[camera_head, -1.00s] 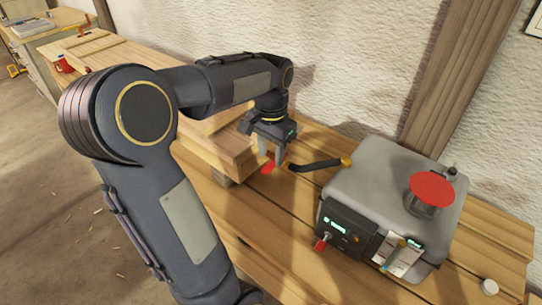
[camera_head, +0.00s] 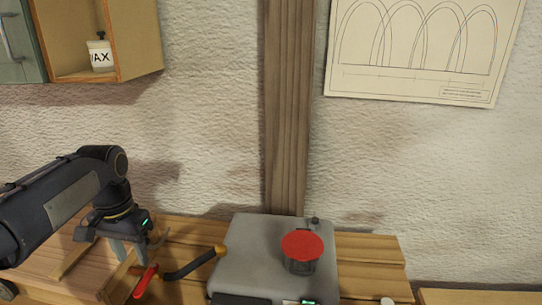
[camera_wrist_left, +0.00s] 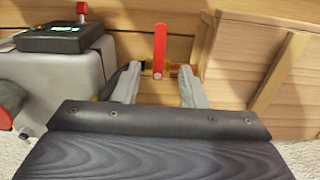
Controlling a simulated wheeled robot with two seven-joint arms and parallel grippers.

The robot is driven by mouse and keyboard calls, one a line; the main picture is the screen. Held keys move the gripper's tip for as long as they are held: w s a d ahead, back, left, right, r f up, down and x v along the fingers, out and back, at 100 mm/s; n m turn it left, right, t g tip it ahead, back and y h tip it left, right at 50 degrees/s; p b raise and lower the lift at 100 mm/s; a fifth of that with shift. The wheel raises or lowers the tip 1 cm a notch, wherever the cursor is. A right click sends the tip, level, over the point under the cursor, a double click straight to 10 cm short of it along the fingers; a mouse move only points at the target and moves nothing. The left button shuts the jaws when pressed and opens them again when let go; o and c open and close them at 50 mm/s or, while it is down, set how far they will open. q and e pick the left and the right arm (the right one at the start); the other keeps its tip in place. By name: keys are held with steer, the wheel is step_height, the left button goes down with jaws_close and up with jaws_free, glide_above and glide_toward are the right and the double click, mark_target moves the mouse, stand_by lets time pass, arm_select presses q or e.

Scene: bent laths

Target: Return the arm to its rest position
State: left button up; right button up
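My left gripper (camera_head: 130,250) hangs fingers down at the lower left of the head view, by the end of a wooden box (camera_head: 88,268). Its two grey fingers stand apart in the left wrist view (camera_wrist_left: 157,80), with nothing held between them. A red lever (camera_head: 145,281) is just beside the fingertips. In the left wrist view the lever (camera_wrist_left: 160,48) shows beyond the gap between the fingers, on a brass-coloured fitting; whether a finger touches it I cannot tell. My right gripper is not in view.
A grey boiler-like unit (camera_head: 240,262) with a red cap (camera_head: 302,245) stands right of the gripper. A black hose (camera_head: 190,265) runs from it toward the lever. A wall cabinet (camera_head: 138,40) hangs upper left.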

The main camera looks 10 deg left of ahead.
arm_select(q)
steer(key=s+d+f+t+h, duration=0.2)
steer(key=s+d, duration=0.4)
steer(key=d, duration=0.3)
steer(key=s+d+f+t+h, duration=0.1)
steer(key=s+d+f+t, duration=0.2)
steer(key=d, duration=0.7)
steer(key=s+f, duration=0.2)
steer(key=s, duration=0.1)
steer(key=shift+s+n+t+h, duration=0.25)
steer(key=shift+n+t+h, duration=0.05)
steer(key=shift+n+h, duration=0.1)
